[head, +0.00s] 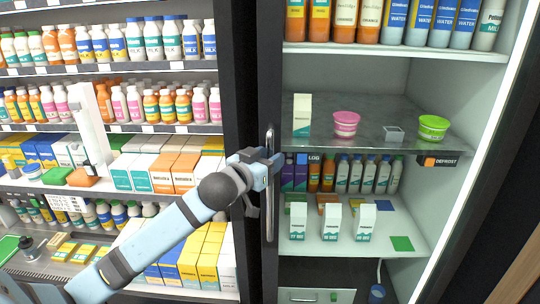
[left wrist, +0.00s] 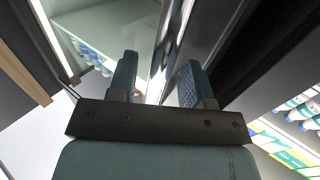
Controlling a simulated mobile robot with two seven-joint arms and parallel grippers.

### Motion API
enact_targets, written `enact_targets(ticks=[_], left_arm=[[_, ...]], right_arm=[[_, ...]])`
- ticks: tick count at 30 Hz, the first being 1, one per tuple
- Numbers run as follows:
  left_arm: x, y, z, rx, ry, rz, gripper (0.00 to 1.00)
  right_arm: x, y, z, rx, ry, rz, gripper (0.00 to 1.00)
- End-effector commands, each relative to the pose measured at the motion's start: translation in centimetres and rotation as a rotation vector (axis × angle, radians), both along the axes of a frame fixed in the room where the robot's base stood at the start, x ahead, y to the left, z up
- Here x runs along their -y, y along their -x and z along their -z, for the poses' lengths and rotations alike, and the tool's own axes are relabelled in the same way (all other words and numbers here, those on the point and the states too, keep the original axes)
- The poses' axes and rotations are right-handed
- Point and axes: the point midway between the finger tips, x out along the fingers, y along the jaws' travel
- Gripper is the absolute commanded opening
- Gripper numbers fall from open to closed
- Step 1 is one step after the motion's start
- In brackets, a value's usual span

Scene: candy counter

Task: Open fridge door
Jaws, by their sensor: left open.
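The fridge (head: 490,110) stands on the right in the head view, its shelves in plain sight. A tall upright metal door handle (head: 270,215) runs along its dark left edge. The door seems to be clear glass and shut, though the pane is hard to make out. My left gripper (head: 268,168) is at the handle's upper half, partly covering it. In the left wrist view the left gripper (left wrist: 158,85) is open, fingers apart. The shiny handle (left wrist: 167,50) appears between or just beyond the fingertips; I cannot tell if they touch it. My right gripper is not in view.
An open rack of bottles and boxes (head: 150,85) fills the left. Inside the fridge are a pink tub (head: 346,123), a green tub (head: 433,127), several cartons (head: 331,222) and bottles.

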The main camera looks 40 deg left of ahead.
Motion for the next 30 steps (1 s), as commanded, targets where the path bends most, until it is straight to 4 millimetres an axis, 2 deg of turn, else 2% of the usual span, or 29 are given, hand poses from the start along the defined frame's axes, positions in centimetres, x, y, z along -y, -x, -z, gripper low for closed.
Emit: enact_targets(ticks=[4,11,12,18,30], left_arm=[[0.05,-0.75,-0.02,0.001,0.000,0.000,0.46],[0.06,-0.80,0.02,0.000,-0.001,0.001,0.46],[0.06,-0.80,0.02,0.000,-0.001,0.001,0.43],[0.06,-0.78,0.01,0.000,-0.001,0.001,0.00],[0.25,-0.97,0.01,0.000,-0.001,0.000,0.00]], right_arm=[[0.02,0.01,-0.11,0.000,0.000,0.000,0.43],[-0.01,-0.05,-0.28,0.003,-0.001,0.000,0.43],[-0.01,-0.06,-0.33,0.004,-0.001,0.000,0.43],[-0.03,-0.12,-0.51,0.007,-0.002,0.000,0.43],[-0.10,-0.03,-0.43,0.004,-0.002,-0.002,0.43]])
